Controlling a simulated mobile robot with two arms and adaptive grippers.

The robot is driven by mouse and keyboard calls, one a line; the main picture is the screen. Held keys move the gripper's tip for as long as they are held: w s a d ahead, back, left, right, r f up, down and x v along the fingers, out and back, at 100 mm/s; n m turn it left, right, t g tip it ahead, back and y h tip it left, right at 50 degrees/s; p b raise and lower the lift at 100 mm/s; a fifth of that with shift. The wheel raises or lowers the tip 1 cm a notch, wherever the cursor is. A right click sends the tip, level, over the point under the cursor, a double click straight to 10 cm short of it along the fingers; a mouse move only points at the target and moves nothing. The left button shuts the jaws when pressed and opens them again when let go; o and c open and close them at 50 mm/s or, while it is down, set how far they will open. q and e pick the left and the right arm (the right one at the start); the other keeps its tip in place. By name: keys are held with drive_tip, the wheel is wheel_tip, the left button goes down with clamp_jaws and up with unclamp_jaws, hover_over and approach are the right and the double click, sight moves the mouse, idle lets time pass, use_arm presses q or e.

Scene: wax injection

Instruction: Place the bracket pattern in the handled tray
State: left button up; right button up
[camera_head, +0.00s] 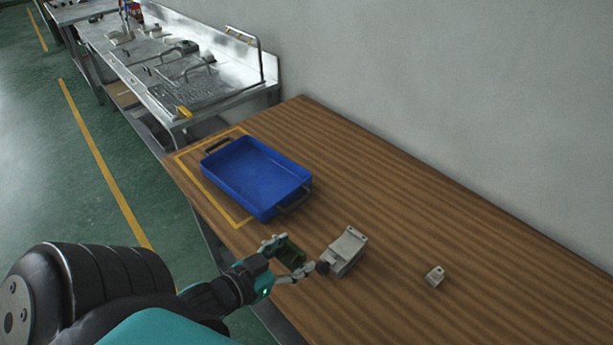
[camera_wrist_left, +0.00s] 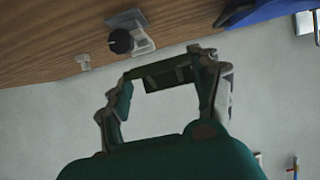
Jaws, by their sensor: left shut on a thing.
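My left gripper (camera_head: 283,257) is shut on a dark green bracket pattern (camera_head: 290,252), held near the table's front edge. In the left wrist view the bracket pattern (camera_wrist_left: 168,75) sits between the two fingers of my left gripper (camera_wrist_left: 160,82). The handled tray (camera_head: 255,172) is blue, shallow and empty, with a dark handle at each end. It lies on the wooden table, beyond the gripper and a little to its left in the head view. Part of the tray (camera_wrist_left: 268,10) shows at the top right of the wrist view. My right gripper is not in view.
A grey block (camera_head: 347,248) with a black knob stands just right of the gripper. A small grey piece (camera_head: 434,275) lies further right. A yellow outline (camera_head: 190,165) surrounds part of the tray area. A metal bench (camera_head: 190,85) adjoins the wooden table (camera_head: 400,215).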

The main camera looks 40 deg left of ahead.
use_arm(q)
drive_tip(key=shift+s+a, duration=0.15)
drive_tip(key=shift+s, duration=0.3)
